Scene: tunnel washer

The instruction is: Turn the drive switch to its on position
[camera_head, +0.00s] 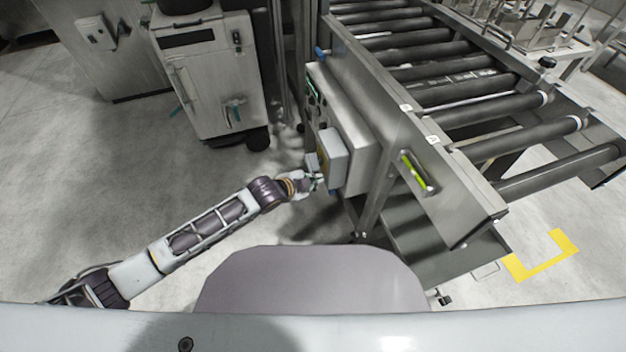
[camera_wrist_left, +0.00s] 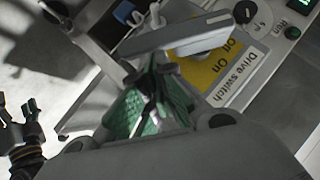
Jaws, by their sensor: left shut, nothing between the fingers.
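The drive switch has a grey handle (camera_wrist_left: 185,34) over a yellow plate (camera_wrist_left: 212,72) reading "Off" and "On", upside down in the left wrist view. A "Drive switch" label is beside it. In the head view the switch is on the left face of a small grey box (camera_head: 333,158). My left gripper (camera_head: 316,181) is at this face; its green-padded fingers (camera_wrist_left: 155,88) are shut and empty, close under the handle. I cannot tell whether they touch it or which mark the handle points to. My right gripper (camera_wrist_left: 20,116) shows at the left wrist view's edge, fingers apart.
A black knob (camera_wrist_left: 246,12) and a green "Run" button (camera_wrist_left: 292,32) are beside the switch. The steel roller conveyor (camera_head: 385,110) stands right of the box. A grey cabinet (camera_head: 205,75) stands behind left. The floor (camera_head: 90,180) on the left is clear.

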